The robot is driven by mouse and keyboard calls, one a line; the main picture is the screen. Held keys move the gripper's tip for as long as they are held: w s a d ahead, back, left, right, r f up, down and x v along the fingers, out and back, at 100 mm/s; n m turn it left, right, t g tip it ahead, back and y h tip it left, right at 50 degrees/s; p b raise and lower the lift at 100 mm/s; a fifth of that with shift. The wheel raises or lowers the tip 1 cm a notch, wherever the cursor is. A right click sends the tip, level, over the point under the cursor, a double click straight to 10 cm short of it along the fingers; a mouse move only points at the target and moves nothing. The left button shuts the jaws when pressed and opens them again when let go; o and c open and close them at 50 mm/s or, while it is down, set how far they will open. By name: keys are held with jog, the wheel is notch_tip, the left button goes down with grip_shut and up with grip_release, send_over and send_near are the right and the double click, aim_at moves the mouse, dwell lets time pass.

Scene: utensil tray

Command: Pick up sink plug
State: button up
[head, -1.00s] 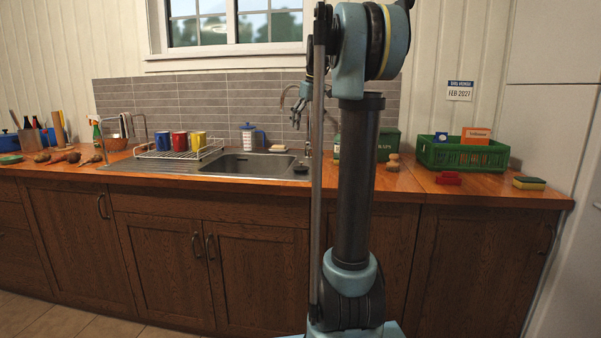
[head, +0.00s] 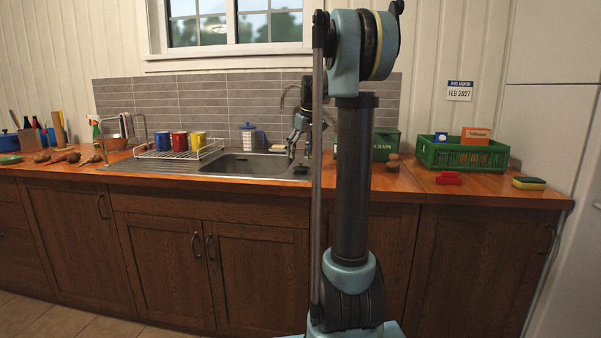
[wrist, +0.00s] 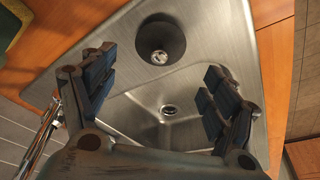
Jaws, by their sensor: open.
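In the head view my gripper (head: 293,150) hangs above the sink's right part, partly behind my arm.
The sink drain (wrist: 168,110) shows in the basin. The tap (head: 284,97) rises behind my gripper. A dish rack (head: 178,158) with several mugs stands left of the basin. A green crate (head: 463,155), red object (head: 449,178) and sponge (head: 529,183) sit to the right.

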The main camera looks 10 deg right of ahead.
aim_at(301, 162)
jog(key=shift+d+x, duration=0.15)
jog(key=shift+x, duration=1.1)
jog(key=shift+d+x, duration=0.15)
jog(key=shift+x, duration=1.1)
jog(key=shift+s, duration=0.15)
jog(key=c, duration=1.1)
